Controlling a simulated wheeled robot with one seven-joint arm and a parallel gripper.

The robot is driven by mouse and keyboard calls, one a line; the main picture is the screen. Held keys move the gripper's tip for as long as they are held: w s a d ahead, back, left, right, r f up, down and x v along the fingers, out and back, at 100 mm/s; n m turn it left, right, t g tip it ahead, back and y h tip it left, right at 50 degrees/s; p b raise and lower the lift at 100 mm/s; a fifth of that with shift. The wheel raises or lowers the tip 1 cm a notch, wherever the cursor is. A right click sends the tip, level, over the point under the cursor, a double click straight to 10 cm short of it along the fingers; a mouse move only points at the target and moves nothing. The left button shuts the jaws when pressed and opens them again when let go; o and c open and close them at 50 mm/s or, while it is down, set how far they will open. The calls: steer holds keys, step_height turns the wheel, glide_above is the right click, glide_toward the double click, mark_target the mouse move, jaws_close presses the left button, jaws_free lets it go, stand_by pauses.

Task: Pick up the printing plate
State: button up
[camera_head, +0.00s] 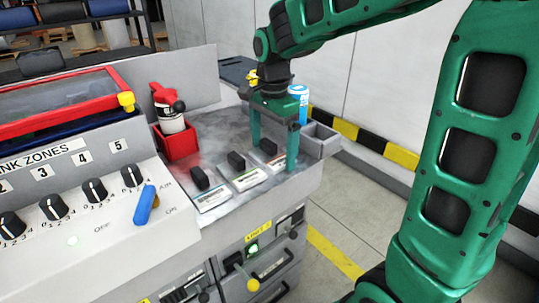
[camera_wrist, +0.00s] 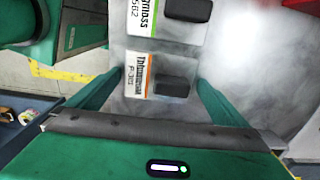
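Three printing plates, each a pale labelled card with a black block grip, lie in a row on the grey worktop: a blue-striped one (camera_head: 212,199), a green-striped one (camera_head: 250,180) and an orange-striped one (camera_head: 272,163). My gripper (camera_head: 273,157) is open and points down over the orange-striped plate. In the wrist view, the orange-striped plate (camera_wrist: 137,75) and its black grip lie between the two spread fingers (camera_wrist: 160,80), with gaps on both sides. The green-striped plate (camera_wrist: 173,31) lies just beyond. I cannot tell the exact fingertip height.
A red holder (camera_head: 178,145) with a red-and-white bottle stands at the worktop's back left. A blue-and-white can (camera_head: 298,92) is behind my gripper. Grey bins (camera_head: 322,137) edge the right end. The control panel (camera_head: 85,205) with knobs is at left.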

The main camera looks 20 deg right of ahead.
steer(key=c, duration=1)
steer(key=shift+r, duration=0.15)
